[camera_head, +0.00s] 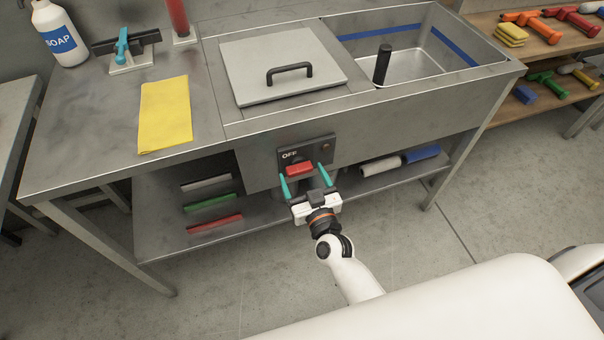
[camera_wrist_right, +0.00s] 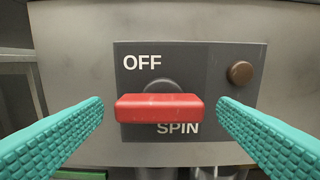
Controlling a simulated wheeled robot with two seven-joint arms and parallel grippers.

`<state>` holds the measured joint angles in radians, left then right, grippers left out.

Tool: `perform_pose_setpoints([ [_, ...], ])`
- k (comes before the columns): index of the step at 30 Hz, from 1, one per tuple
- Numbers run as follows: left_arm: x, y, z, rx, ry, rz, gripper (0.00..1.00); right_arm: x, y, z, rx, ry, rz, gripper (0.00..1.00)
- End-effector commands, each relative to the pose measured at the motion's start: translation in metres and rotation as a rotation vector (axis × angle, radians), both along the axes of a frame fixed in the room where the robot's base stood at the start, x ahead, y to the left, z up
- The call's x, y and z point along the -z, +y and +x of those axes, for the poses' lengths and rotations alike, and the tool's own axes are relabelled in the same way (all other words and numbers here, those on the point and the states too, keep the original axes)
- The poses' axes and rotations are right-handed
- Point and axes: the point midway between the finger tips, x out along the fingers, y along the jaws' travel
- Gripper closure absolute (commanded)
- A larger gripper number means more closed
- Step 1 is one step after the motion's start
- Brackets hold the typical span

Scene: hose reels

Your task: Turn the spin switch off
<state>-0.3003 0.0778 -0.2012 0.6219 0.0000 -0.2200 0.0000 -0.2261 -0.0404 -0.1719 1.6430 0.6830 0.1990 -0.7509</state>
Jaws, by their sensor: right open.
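The spin switch is a red bar handle (camera_head: 299,169) on a dark plate (camera_head: 310,150) on the front of the steel sink unit. In the right wrist view the red handle (camera_wrist_right: 160,107) lies horizontal, with OFF above it to the left and SPIN below it, partly covered. My right gripper (camera_head: 307,170) is open, with one teal finger on each side of the handle. In the wrist view the fingers (camera_wrist_right: 160,110) stand apart from the handle's ends. My left gripper is not in view.
A round brown button or lamp (camera_wrist_right: 240,72) sits right of the handle. The sink unit has a lid (camera_head: 283,68) and an open basin (camera_head: 415,65). A lower shelf (camera_head: 165,225) with brushes or bars runs below. A yellow cloth (camera_head: 165,113) lies on the counter.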

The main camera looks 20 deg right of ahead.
Motion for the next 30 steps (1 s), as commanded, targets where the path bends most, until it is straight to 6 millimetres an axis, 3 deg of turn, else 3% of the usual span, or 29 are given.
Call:
perform_pose_setpoints([
  [4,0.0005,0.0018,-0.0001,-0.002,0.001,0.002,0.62,0.0001,0.0004,0.0104,0.000,0.001,-0.001,0.18],
  [13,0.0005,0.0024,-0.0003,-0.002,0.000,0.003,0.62,0.0002,0.0005,0.0121,-0.001,0.001,-0.001,0.18],
  [21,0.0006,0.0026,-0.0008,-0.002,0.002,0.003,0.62,0.0002,0.0005,0.0118,-0.001,0.001,-0.001,0.62],
  [30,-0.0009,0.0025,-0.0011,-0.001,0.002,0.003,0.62,-0.0003,0.0005,0.0117,-0.001,0.002,0.034,0.63],
])
